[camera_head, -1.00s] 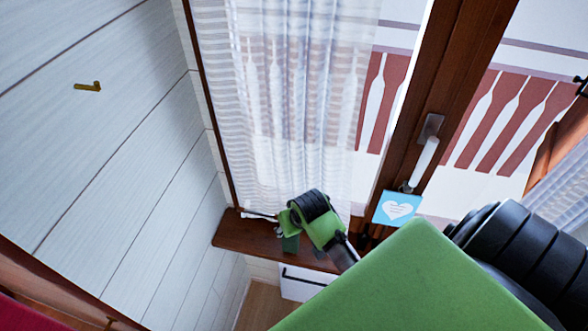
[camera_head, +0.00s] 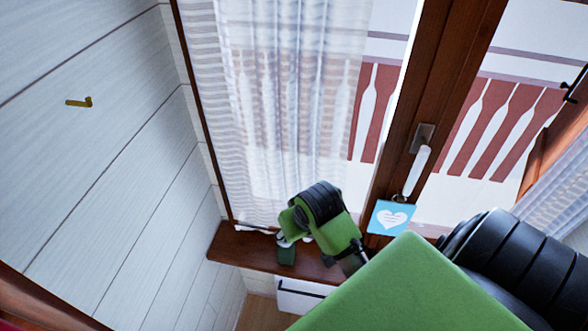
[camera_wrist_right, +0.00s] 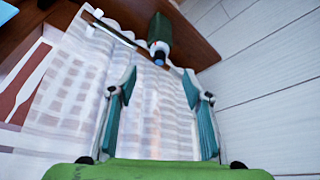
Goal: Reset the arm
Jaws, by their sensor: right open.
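My right arm comes in from the lower right in the head view, and its green and black wrist hangs over the wooden window sill (camera_head: 228,246). My right gripper (camera_wrist_right: 159,76) is open in the right wrist view, its two teal fingers spread apart with nothing between them. A dark green bottle-like object (camera_wrist_right: 159,38) with a light blue end is on the sill beyond the fingertips, apart from them. It seems to be the dark green object (camera_head: 287,256) below the wrist in the head view. My left gripper is not in view.
A sheer white curtain (camera_head: 270,110) hangs just behind the right wrist and lies behind the fingers in the wrist view. A pale plank wall (camera_head: 100,190) with a brass hook (camera_head: 79,102) is at left.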

